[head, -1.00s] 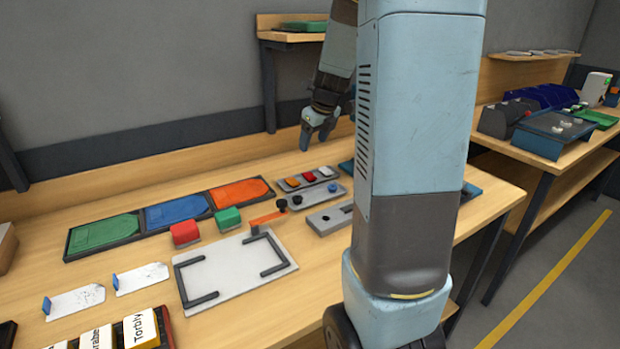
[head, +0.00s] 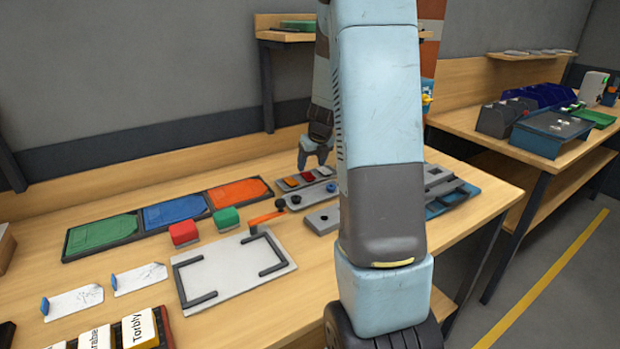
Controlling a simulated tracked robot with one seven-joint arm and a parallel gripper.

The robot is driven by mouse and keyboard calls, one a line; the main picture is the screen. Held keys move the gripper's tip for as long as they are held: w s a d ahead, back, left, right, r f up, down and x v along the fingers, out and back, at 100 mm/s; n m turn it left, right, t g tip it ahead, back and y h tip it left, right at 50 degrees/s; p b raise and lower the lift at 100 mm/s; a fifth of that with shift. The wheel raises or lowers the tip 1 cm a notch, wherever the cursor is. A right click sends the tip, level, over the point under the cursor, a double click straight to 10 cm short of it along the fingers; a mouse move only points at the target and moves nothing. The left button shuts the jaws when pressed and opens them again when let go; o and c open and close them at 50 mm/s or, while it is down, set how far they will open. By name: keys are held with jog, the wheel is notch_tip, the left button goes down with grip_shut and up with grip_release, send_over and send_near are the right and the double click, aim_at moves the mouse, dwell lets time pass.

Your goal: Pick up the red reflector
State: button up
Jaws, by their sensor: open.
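The red reflector (head: 308,177) appears to be the small red piece in the middle of a narrow grey tray (head: 282,187) at the back of the bench. An orange piece (head: 291,182) lies to its left and a white piece (head: 324,171) to its right. My gripper (head: 313,165) is open and empty, fingers pointing down, just above and behind the red piece. I cannot tell the exact height of the fingertips above it.
A second grey tray with round knobs (head: 295,200) lies in front. A red block (head: 183,232) and a green block (head: 227,217) stand to the left, near coloured panels (head: 174,213). A white board with dark brackets (head: 225,270) lies in front. My arm hides part of the bench.

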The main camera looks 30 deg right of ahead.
aim_at(309, 176)
jog(key=x, duration=0.5)
jog(key=shift+s+f, duration=0.1)
jog(key=shift+s, duration=0.15)
jog(key=shift+c, duration=0.4)
jog(key=c, duration=1)
